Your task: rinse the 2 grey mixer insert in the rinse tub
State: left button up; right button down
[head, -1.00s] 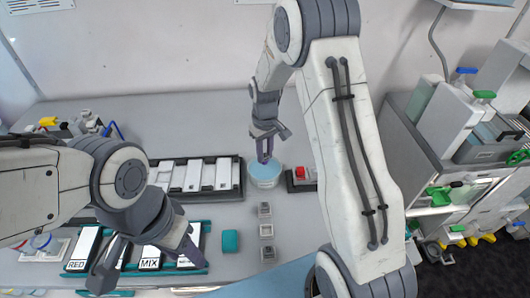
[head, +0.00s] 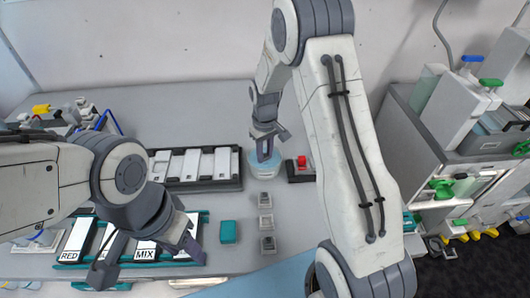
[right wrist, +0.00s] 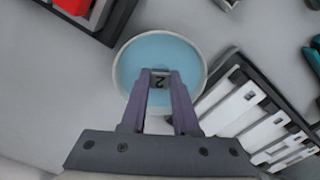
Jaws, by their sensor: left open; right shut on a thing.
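The rinse tub (head: 254,172) is a round white tub with light blue water. It also shows in the right wrist view (right wrist: 126,62). My right gripper (head: 264,158) points down into the tub. In the right wrist view it is shut on a small grey insert marked 2 (right wrist: 160,80), held over or in the water; the depth is unclear. In the head view the fingers hide the insert. My left gripper (head: 150,258) is open and empty above the labelled strips at the front left.
A black rack with white strips (head: 192,166) is left of the tub, and a dark tray with a red part (head: 301,162) is right.

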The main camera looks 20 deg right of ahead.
jog(key=shift+w, duration=0.1)
dwell(0.3)
jog(key=shift+w+d, duration=0.1)
jog(key=shift+w, duration=0.15)
jog(key=shift+s, duration=0.3)
dwell(0.5)
jog(key=shift+s+a, duration=0.2)
jog(key=shift+s, duration=0.25)
jog(key=shift+w, duration=0.2)
dwell(0.3)
jog(key=shift+w+d+p, duration=0.25)
jog(key=shift+w+p, duration=0.15)
jog(key=shift+w, duration=0.2)
jog(key=shift+s+a, duration=0.15)
jog(key=shift+s, duration=0.25)
dwell(0.4)
dwell(0.4)
